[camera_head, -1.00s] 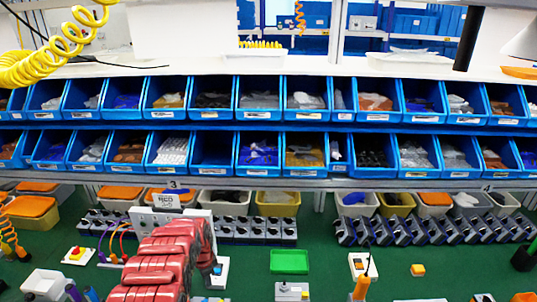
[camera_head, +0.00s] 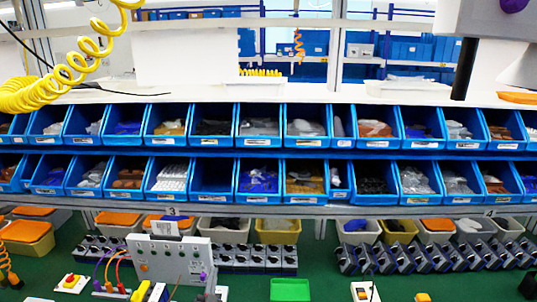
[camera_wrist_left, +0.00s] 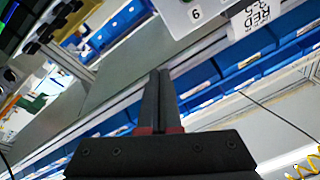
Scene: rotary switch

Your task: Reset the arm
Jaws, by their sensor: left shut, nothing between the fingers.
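A grey control panel (camera_head: 180,262) with a row of small knobs and buttons stands upright at the lower left in the head view, with a label sign (camera_head: 165,227) at its top. Its edge (camera_wrist_left: 185,12) shows at the top of the left wrist view, marked 6, next to a card reading RED (camera_wrist_left: 255,15). My left gripper (camera_wrist_left: 160,73) is in the left wrist view, its two black fingers together and empty, apart from the panel. I cannot make it out in the head view. My right gripper is not in view.
Two rows of blue bins (camera_head: 257,180) run across the back. Several grey switch units (camera_head: 430,257) stand below them. A green tray (camera_head: 290,290) lies on the green table. A yellow coiled hose (camera_head: 50,85) hangs at the left. A grey housing (camera_head: 490,18) is at the top right.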

